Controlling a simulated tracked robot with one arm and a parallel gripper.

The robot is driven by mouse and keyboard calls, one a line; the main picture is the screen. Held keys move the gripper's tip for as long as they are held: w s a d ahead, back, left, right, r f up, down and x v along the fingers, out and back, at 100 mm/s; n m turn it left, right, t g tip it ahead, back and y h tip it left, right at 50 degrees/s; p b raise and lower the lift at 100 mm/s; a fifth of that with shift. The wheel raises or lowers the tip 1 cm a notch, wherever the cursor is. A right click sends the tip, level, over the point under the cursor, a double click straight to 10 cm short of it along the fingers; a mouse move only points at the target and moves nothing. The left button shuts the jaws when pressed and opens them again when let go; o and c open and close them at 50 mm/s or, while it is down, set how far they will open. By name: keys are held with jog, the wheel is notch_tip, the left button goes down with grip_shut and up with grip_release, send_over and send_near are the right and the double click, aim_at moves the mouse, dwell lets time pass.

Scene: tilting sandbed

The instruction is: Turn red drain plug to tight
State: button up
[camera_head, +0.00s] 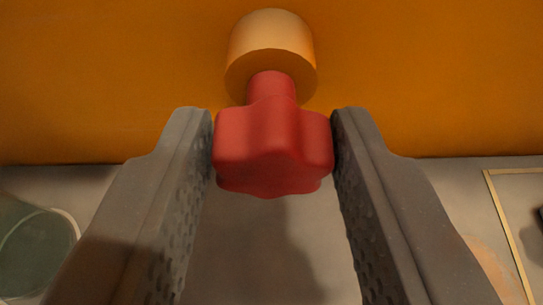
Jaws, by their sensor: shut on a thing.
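The red drain plug (272,150) is a lobed knob on a short round red stem. Its stem meets an orange cylindrical boss (270,50) on the orange wall (120,85). My gripper (272,148) is shut on the knob, with one grey finger against its left side and one against its right side. The fingertips reach about level with the top of the knob. The joint between stem and boss is partly hidden, and I see no mark that tells how tight the plug is.
Below the orange wall lies a grey floor (270,255). A greenish round container (35,250) is at the lower left, cut by the frame edge. A pale yellow line frame (508,230) is at the right, with a dark object partly in view at the edge.

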jog(key=shift+d+f+m+y, duration=0.1)
jog(key=shift+d+m+y, duration=0.1)
jog(key=shift+m+y, duration=0.6)
jog(key=m, duration=0.1)
jog(key=m+y+b, duration=0.1)
jog(key=shift+d+f+m, duration=0.15)
jog(key=shift+f+m, duration=0.05)
jog(key=shift+m, duration=0.1)
jog(key=m+y+b, duration=0.1)
jog(key=m+b, duration=0.1)
jog(key=shift+d+f+m+t+y+b, duration=0.1)
jog(key=shift+f+m+t+y+b, duration=0.05)
jog(key=shift+m+t+y+b, duration=0.65)
jog(key=shift+m+y+b, duration=0.2)
jog(key=shift+m+b, duration=0.45)
jog(key=shift+d+m, duration=0.15)
jog(key=shift+m, duration=0.1)
jog(key=o, duration=1)
jog(key=shift+c, duration=0.2)
jog(key=p+v, duration=0.3)
jog(key=v, duration=1)
jog(key=shift+s, duration=0.4)
jog(key=shift+d+f, duration=0.1)
